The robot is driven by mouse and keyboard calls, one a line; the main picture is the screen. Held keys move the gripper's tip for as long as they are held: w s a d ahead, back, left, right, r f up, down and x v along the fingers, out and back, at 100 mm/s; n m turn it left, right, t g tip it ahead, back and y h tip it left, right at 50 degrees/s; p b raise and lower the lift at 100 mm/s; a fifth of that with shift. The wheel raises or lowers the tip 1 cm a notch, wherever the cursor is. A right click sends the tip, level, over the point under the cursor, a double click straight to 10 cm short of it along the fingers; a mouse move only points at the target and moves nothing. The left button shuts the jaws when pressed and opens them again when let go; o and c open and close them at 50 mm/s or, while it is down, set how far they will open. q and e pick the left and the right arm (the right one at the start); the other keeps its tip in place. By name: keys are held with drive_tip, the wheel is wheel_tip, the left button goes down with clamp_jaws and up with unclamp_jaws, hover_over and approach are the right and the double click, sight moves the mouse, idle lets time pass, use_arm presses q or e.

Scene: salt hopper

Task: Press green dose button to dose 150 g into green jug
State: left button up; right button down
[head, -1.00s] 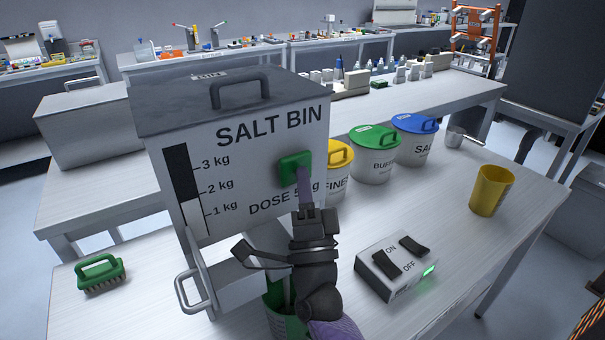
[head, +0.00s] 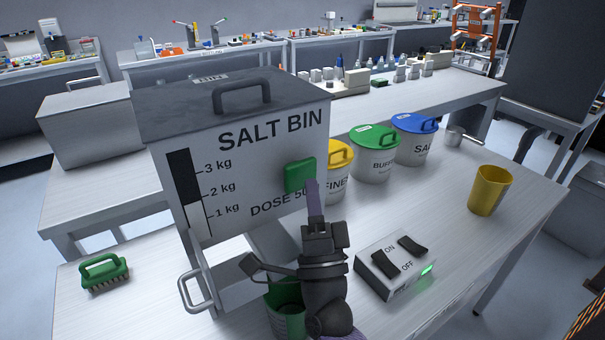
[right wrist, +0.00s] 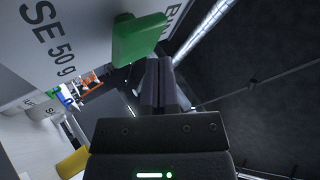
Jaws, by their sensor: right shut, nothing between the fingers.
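The salt bin (head: 245,135) stands on the bench with its level gauge and the label "DOSE 50 g". The green dose button (head: 300,175) is on its front and also shows in the right wrist view (right wrist: 138,38). My right gripper (head: 313,186) is shut and empty, its fingertips just below and in front of the button, apart from it; in the right wrist view the fingers (right wrist: 158,62) lie below and right of the button. The green jug (head: 290,318) stands under the bin's spout, partly hidden by my right arm. My left gripper is not in view.
A switch box (head: 397,268) marked ON and OFF, with a green light, stands right of my arm. Lidded buckets (head: 375,165) stand behind. A green brush (head: 104,272) lies at left.

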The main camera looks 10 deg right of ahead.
drive_tip(key=shift+s+d+p, duration=0.3)
drive_tip(key=shift+s+p, duration=0.05)
drive_tip(key=shift+s, duration=0.45)
drive_tip(key=shift+s+d+p, duration=0.3)
drive_tip(key=shift+s+p, duration=0.1)
drive_tip(key=shift+s, duration=0.4)
drive_tip(key=shift+s+d+p, duration=0.3)
drive_tip(key=shift+s+p, duration=0.05)
drive_tip(key=shift+s, duration=0.45)
idle(0.8)
drive_tip(key=s+d+p, duration=0.1)
drive_tip(key=s+p, duration=0.3)
drive_tip(key=p, duration=0.3)
drive_tip(key=w+a+b, duration=0.2)
drive_tip(key=w+b, duration=0.3)
drive_tip(key=w, duration=0.3)
drive_tip(key=shift+w+a, duration=0.35)
drive_tip(key=shift+w, duration=0.05)
